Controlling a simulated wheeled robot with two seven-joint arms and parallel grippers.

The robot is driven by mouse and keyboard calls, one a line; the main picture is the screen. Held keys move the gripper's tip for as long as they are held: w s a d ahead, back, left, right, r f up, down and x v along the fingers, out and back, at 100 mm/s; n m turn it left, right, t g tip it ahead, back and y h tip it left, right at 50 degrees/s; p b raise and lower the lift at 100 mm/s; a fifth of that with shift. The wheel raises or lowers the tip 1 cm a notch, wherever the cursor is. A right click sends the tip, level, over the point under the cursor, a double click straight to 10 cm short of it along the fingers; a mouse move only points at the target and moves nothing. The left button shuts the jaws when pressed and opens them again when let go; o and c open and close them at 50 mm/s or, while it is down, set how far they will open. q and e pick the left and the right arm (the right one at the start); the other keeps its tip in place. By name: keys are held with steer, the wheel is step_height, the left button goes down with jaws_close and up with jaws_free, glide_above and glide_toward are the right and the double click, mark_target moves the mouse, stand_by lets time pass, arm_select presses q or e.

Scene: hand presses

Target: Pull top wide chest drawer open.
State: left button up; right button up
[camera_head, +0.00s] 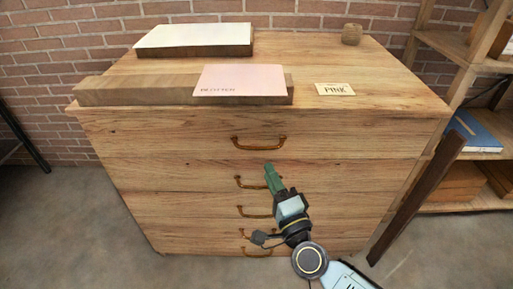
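The wooden chest (340,180) stands in the middle of the head view, with several wide drawers one above another. The top drawer (190,135) looks shut, its front flush with the chest. Its curved brass handle (259,144) is in plain view. My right gripper (270,170), with green fingers, is in front of the chest, just below the top handle and beside the second handle (245,183). I cannot tell whether it touches that handle. Its fingers look close together, but whether they are fully shut is unclear. My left gripper is not in view.
On the chest top lie a pale block (195,36), a wooden plank (130,92), a pink sheet (240,80), a small label card (334,89) and a small round wooden object (352,34). A dark board (415,200) leans at the right, near shelves (465,205).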

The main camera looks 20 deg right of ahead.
mark_target(257, 147)
steer(key=x, duration=0.9)
steer(key=shift+b, duration=0.35)
jaws_close()
